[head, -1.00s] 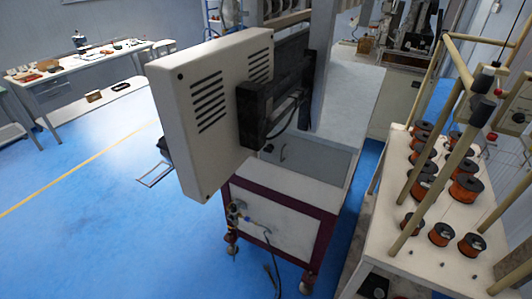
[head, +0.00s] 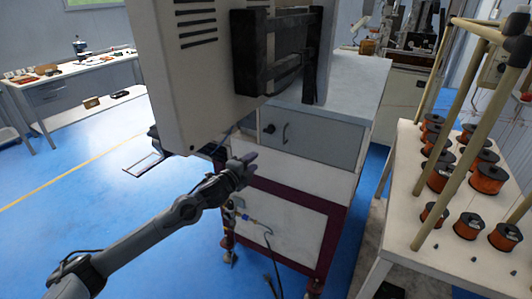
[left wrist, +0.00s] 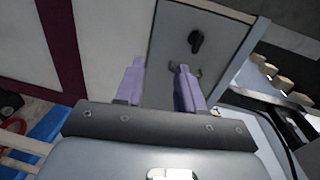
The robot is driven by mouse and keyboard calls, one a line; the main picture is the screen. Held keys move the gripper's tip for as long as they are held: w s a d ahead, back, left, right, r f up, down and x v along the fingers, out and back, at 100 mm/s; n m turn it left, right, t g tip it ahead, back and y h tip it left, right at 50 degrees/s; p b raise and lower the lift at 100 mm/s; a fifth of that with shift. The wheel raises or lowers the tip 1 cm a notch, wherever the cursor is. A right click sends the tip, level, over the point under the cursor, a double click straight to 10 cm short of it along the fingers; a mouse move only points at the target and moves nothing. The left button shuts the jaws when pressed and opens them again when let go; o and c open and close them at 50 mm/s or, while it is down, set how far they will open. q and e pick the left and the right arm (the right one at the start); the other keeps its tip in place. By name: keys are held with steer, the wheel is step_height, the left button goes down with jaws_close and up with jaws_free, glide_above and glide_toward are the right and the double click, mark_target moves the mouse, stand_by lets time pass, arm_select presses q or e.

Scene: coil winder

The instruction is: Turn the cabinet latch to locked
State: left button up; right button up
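The grey cabinet door (head: 325,138) is the upper front panel of the white and maroon machine. The latch, a small black knob (head: 268,128), sits at its left side, with a thin dark handle (head: 285,133) to its right. My left gripper (head: 249,163) is just below and left of the latch, apart from it. In the left wrist view, its two purple fingers (left wrist: 161,66) are spread with nothing between them. The latch (left wrist: 196,40) shows there beyond the fingertips; the right fingertip partly covers the handle. My right gripper is not in view.
A large vented panel box (head: 195,70) on a black bracket (head: 280,50) hangs above and left of the door, close over my left gripper. A white table (head: 415,200) with copper wire spools stands at the right. Blue floor is open at the left.

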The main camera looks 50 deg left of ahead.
arm_select(q)
steer(key=t+b, duration=0.1)
steer(key=b, duration=0.1)
glide_toward(267, 132)
steer(key=s, duration=0.1)
steer(key=shift+y, duration=0.4)
steer(key=x, duration=0.5)
steer(key=b+x, duration=0.1)
steer(key=x, duration=0.2)
steer(key=shift+w+d+f, duration=0.1)
steer(key=shift+d+f, duration=0.15)
steer(key=shift+d, duration=0.15)
steer(key=shift+x, duration=1.15)
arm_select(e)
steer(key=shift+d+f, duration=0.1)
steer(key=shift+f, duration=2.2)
arm_select(q)
steer(key=shift+c, duration=0.4)
jaws_close()
